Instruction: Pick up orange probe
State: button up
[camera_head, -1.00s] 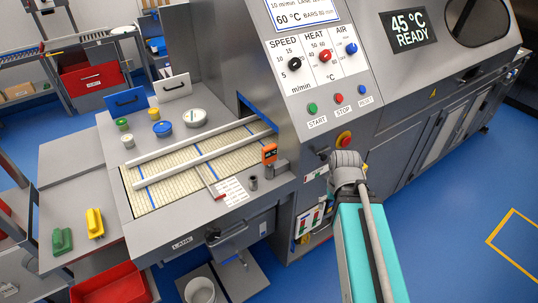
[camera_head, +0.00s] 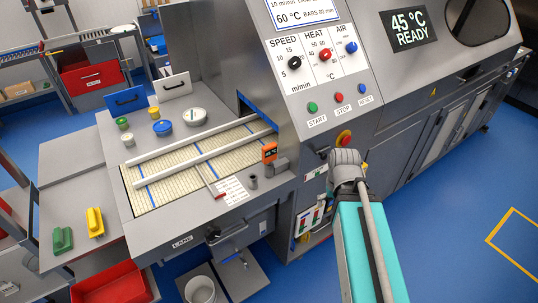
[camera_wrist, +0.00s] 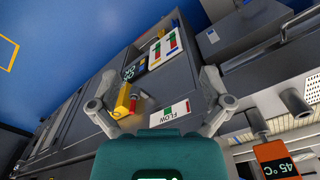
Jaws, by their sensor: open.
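The orange probe (camera_head: 269,152) is a small block with a dark display. It stands upright at the right end of the conveyor bed, by a grey holder beside the machine. In the wrist view the probe (camera_wrist: 277,162) is at the lower right, its display reading 45 °C, with a grey stem above it. My gripper (camera_wrist: 160,88) is open and empty in the wrist view. Its two grey fingers are spread, and the probe lies outside them, beyond the right finger.
The machine front carries knobs, buttons and a red stop button (camera_head: 344,138). White rails (camera_head: 200,152) cross the conveyor. Green (camera_head: 63,240) and yellow (camera_head: 95,222) handled blocks sit on the left table. Blue floor is open at right.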

jog(key=w+a+r+n+p, duration=0.4)
jog(key=w+a+r+p, duration=0.5)
jog(key=w+r+p, duration=0.15)
notch_tip(320, 180, up, 8)
jog(key=n+p, duration=0.3)
jog(key=p, duration=0.4)
send_over(269, 145)
jog(key=shift+s+f, duration=0.2)
jog(key=shift+f, duration=0.2)
notch_tip(269, 145, down, 8)
jog(key=b, duration=0.8)
jog(key=shift+f, duration=0.1)
jog(key=shift+f, duration=0.1)
jog(key=shift+w+f+b, duration=0.15)
jog(key=shift+f+b, duration=2.4)
jog(key=shift+b, duration=0.2)
jog(key=shift+c, duration=0.3)
